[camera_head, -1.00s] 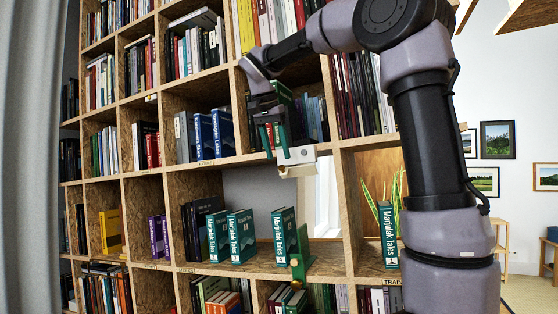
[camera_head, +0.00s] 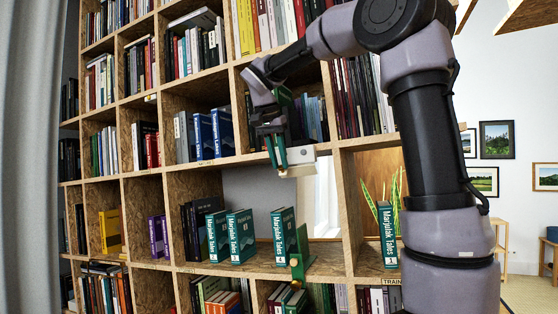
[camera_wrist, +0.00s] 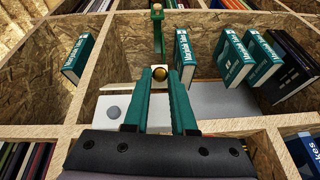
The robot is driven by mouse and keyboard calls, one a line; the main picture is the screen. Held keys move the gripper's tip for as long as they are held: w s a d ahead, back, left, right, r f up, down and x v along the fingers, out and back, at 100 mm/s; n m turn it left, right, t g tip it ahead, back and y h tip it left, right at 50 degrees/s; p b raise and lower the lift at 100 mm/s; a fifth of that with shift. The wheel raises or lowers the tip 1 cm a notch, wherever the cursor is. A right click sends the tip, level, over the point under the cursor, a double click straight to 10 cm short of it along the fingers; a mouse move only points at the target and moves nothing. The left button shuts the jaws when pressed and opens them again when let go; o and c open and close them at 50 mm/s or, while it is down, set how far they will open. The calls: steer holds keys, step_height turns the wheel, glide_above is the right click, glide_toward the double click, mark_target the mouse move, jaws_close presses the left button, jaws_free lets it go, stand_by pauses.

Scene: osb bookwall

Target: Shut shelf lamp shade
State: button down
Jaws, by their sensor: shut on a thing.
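The shelf lamp (camera_head: 302,156) is a small white box with a round grey button, fixed at the shelf edge above the open compartment. In the wrist view its pale body (camera_wrist: 112,103) lies just beyond my fingers. A brass ball knob (camera_wrist: 161,72) sits between my green fingertips. My gripper (camera_head: 277,164) is shut on this knob; the fingertips (camera_wrist: 160,74) are on either side of it. A pale panel, which seems to be the shade (camera_wrist: 215,98), extends to the right of the knob. My fingers hide part of the lamp, and the shade's angle is hard to tell.
Below, several teal books (camera_head: 240,237) stand on the shelf beside a green bookend (camera_head: 303,243) with a brass knob. Another teal book (camera_head: 387,236) stands in the right compartment near a plant (camera_head: 371,200). Books (camera_head: 312,118) fill the compartment behind my gripper.

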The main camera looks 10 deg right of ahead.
mark_target(282, 175)
steer(key=shift+s, duration=0.1)
steer(key=t, duration=0.1)
steer(key=f+t+h, duration=0.2)
steer(key=shift+s+a+n+t, duration=0.15)
steer(key=shift+s+n+t, duration=0.15)
steer(key=shift+t, duration=0.1)
steer(key=shift+f+t+h, duration=0.45)
steer(key=shift+t+h, duration=0.25)
steer(key=shift+t, duration=0.4)
steer(key=shift+f+t+h, duration=0.45)
steer(key=shift+t+h, duration=0.25)
steer(key=shift+t, duration=0.4)
steer(key=shift+d, duration=0.2)
steer(key=c, duration=0.7)
jaws_free()
steer(key=shift+c, duration=0.2)
steer(key=v, duration=1)
steer(key=shift+s+a, duration=0.25)
steer(key=shift+s, duration=0.05)
